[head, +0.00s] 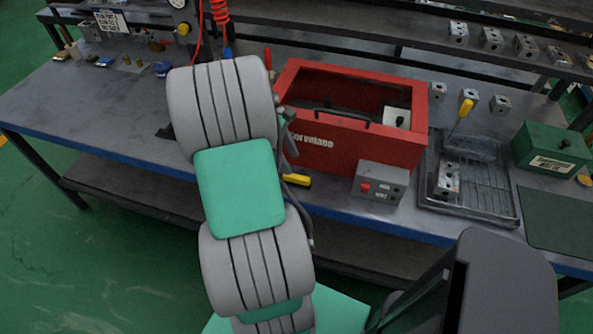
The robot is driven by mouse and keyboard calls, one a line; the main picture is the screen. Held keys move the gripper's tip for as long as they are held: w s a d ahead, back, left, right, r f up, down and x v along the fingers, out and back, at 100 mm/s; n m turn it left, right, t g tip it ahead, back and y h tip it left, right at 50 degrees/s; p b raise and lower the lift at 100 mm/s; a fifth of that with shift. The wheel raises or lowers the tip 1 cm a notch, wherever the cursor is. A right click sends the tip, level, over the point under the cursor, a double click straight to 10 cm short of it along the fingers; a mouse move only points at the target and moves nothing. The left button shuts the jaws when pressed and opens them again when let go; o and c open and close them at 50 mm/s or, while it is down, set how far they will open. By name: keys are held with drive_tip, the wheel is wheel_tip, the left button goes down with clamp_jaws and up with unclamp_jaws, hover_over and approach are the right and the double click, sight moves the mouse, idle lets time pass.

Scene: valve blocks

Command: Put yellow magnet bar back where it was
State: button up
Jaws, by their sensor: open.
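Two yellow things could be the magnet bar, and I cannot tell which it is. One short yellow piece (297,179) with a dark end lies at the bench's front edge, below the red box (350,150). The other is a yellow handle (462,108) on a thin rod, standing tilted over the dark rack tray (486,195). My arm rises through the picture's middle and hides the bench behind it. I cannot make out my gripper; a small grey part shows beside the arm, left of the red box, too hidden to identify.
A grey control box (380,182) with a red button stands before the red box. A metal block (447,180) sits on the tray. A green case (553,147) is at right. More blocks stand behind and on the shelf (500,55). The left bench (100,110) is largely clear.

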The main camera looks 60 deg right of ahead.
drive_tip(key=w+a+r+t+h, duration=0.2)
drive_tip(key=w+a+r+t, duration=0.1)
drive_tip(key=w+a+r, duration=0.65)
drive_tip(key=w+a+t+y, duration=0.1)
drive_tip(key=w+a+t, duration=0.1)
drive_tip(key=a, duration=1.1)
drive_tip(key=w+a+m+t+y, duration=0.1)
drive_tip(key=a+t, duration=0.1)
drive_tip(key=a, duration=1.2)
drive_tip(key=shift+w+a+m+t+y, duration=0.3)
drive_tip(key=shift+w+t, duration=0.05)
drive_tip(key=shift+t, duration=0.05)
drive_tip(key=shift+d+r, duration=0.1)
